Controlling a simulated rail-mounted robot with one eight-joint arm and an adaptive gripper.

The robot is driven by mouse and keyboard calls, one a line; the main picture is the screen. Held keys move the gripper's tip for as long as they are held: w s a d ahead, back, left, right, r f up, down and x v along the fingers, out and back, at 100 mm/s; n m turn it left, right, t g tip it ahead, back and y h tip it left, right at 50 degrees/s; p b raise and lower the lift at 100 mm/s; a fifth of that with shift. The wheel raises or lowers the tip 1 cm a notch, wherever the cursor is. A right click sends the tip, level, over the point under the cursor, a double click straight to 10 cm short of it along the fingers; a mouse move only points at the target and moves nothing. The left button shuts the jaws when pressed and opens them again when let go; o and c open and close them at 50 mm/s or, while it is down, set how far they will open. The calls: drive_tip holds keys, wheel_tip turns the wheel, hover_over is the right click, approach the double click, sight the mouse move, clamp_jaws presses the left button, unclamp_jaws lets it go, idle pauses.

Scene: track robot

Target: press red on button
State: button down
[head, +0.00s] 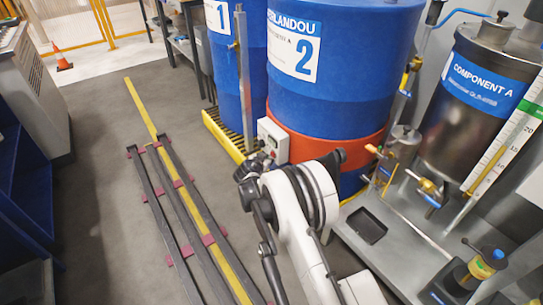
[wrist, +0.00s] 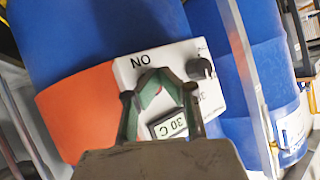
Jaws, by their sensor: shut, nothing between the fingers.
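A white control box (head: 273,138) is on the side of the blue drum marked 2 (head: 335,65), at its orange-red band. In the wrist view the box (wrist: 125,70) fills the middle, with an "ON" label (wrist: 140,62), a black knob (wrist: 200,68) and a small display reading 30 C (wrist: 168,125). My gripper (wrist: 158,76), with green pads, is shut and empty right in front of the box face, just below the label. Contact cannot be told. In the head view my gripper (head: 262,160) is at the box's lower left.
A metal post (head: 243,85) stands just left of the box; it also shows in the wrist view (wrist: 245,65). A steel component tank (head: 480,110) and bench with valves are on the right. Floor rails (head: 180,205) run on the left. An orange cone (head: 62,58) stands far back.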

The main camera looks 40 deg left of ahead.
drive_tip(key=shift+s, duration=0.1)
drive_tip(key=s, duration=0.1)
drive_tip(key=s+a, duration=0.1)
drive_tip(key=s, duration=0.1)
drive_tip(key=s+a, duration=0.1)
drive_tip(key=s, duration=0.1)
drive_tip(key=shift+s, duration=0.25)
idle(0.6)
